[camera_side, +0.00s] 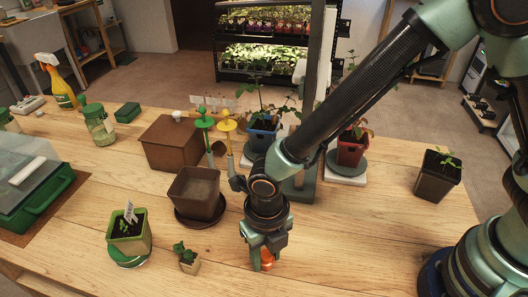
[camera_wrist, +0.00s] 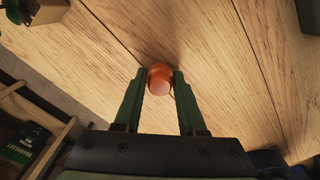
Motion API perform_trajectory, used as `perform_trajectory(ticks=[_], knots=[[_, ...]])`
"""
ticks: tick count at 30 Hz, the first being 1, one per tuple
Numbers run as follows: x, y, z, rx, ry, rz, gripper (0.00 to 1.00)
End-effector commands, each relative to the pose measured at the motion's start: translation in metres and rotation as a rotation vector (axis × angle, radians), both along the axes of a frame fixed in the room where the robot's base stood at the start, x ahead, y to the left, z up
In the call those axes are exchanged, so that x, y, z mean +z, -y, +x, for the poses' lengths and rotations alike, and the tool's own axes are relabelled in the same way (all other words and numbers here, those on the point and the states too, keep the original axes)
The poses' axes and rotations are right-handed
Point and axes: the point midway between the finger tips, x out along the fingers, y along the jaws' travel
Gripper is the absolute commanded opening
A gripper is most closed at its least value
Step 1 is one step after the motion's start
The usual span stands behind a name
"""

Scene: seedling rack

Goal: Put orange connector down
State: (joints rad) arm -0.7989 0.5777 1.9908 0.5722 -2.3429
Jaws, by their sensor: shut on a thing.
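The orange connector (camera_wrist: 160,79) is a small rounded orange piece. In the wrist view it sits between the two green fingertips of my gripper (camera_wrist: 159,84), which are shut on it. In the side view the orange connector (camera_side: 267,259) shows between the fingers of my gripper (camera_side: 262,262), low over the front part of the wooden table (camera_side: 350,245). I cannot tell whether the connector touches the table top. Its underside is hidden.
A green pot (camera_side: 128,240), a brown pot on a saucer (camera_side: 195,195) and a brown box (camera_side: 172,145) stand further left and back.

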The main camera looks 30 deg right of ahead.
Motion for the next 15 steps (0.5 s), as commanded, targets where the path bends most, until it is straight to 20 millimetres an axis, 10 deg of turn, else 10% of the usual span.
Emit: perform_trajectory(ticks=[9,10,12,15], knots=[[-0.0032,-0.0001,0.0001,0.0,0.0,0.0,0.0],[-0.0028,-0.0002,0.0002,0.0,0.0,0.0,0.51],[-0.0026,-0.0002,0.0002,0.0,0.0,0.0,0.7],[-0.0025,-0.0001,0.0001,0.0,0.0,0.0,0.7]])
